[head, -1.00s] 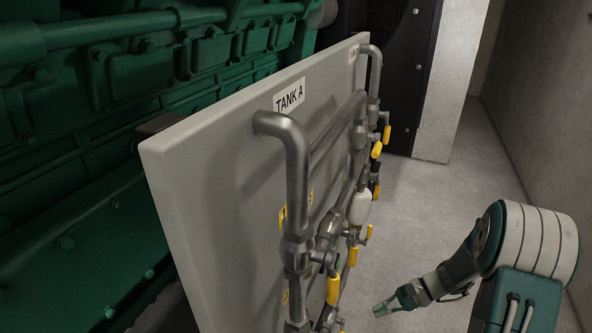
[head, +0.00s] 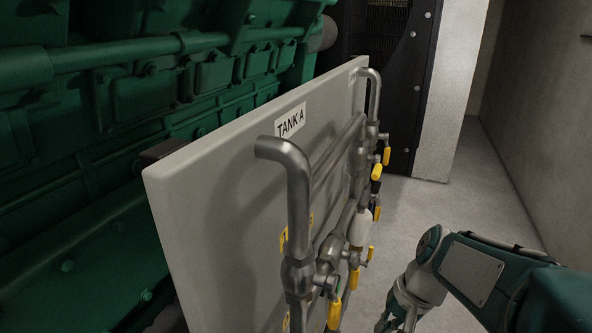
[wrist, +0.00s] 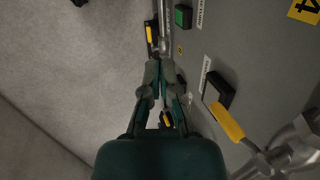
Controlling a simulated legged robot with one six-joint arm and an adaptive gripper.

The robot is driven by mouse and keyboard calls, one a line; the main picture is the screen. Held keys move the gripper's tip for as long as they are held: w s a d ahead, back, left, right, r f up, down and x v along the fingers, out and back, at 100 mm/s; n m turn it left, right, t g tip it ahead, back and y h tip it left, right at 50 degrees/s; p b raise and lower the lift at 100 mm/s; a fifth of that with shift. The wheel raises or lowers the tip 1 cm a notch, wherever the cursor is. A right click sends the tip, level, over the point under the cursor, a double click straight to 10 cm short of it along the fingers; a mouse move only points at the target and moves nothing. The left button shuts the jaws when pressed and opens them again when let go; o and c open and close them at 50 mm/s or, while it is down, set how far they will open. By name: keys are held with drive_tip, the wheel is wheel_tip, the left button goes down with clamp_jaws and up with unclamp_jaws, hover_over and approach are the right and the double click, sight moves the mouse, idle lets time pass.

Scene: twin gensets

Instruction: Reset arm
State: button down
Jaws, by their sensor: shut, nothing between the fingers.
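My gripper (head: 396,325) is at the lower right of the head view, hanging low to the right of the pipe panel, near the bottom edge. In the wrist view my gripper (wrist: 159,66) has its fingers together with nothing held between them. The pale grey panel (head: 215,220) carries the label TANK A (head: 290,122) and metal pipes with yellow-handled valves. In the wrist view the panel (wrist: 245,55) lies to the right of the fingers, and a yellow valve handle (wrist: 227,122) shows right of the gripper. Contact with the panel cannot be told.
A green engine (head: 80,190) fills the left behind the panel. Yellow valve handles (head: 335,313) stick out from the pipes towards my arm. A concrete wall (head: 545,120) stands at the right. Open floor (head: 440,215) lies between panel and wall.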

drive_tip(key=s+r+n+t+h, duration=0.3)
drive_tip(key=s+r+n+t, duration=0.1)
drive_tip(key=s+r, duration=0.3)
drive_tip(key=shift+s+a+n+t+h, duration=0.25)
drive_tip(key=shift+s+t, duration=0.25)
drive_tip(key=shift+s, duration=0.65)
